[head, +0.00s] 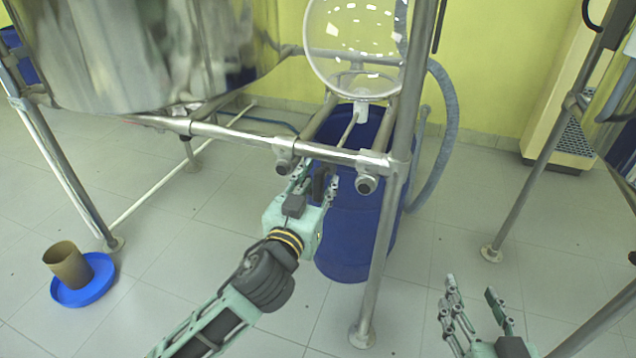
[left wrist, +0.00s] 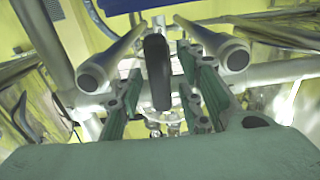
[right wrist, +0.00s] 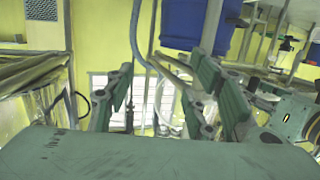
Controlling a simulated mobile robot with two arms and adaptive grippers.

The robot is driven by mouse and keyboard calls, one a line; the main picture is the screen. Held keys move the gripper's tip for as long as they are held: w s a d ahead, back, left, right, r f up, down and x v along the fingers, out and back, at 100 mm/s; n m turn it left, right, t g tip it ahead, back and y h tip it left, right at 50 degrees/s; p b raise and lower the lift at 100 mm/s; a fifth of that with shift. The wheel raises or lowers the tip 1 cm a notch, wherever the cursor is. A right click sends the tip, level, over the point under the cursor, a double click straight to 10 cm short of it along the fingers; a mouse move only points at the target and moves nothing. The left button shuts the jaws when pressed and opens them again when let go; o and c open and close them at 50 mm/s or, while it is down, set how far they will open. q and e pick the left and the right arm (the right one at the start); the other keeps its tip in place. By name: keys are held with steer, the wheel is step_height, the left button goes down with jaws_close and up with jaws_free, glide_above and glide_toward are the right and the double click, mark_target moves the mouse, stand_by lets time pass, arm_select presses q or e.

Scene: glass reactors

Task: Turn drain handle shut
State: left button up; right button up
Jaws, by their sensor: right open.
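The black drain handle (left wrist: 157,70) stands upright between the fingers of my left gripper (left wrist: 165,95) in the left wrist view, with small gaps at its sides. In the head view the dark handle (head: 319,184) shows between the fingertips of my left gripper (head: 316,181), under the frame's horizontal tube. My left gripper is open around the handle; contact cannot be told. The round glass vessel (head: 352,45) with a white outlet (head: 361,112) hangs above. My right gripper (head: 470,290) is open and empty at the lower right; its fingers also show in the right wrist view (right wrist: 165,95).
A blue drum (head: 345,240) stands below the outlet, behind the steel frame (head: 235,133). Capped tube ends (head: 367,184) flank my left gripper closely. A steel vessel (head: 150,50) is at upper left.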

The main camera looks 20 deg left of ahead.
arm_select(q)
jaws_close()
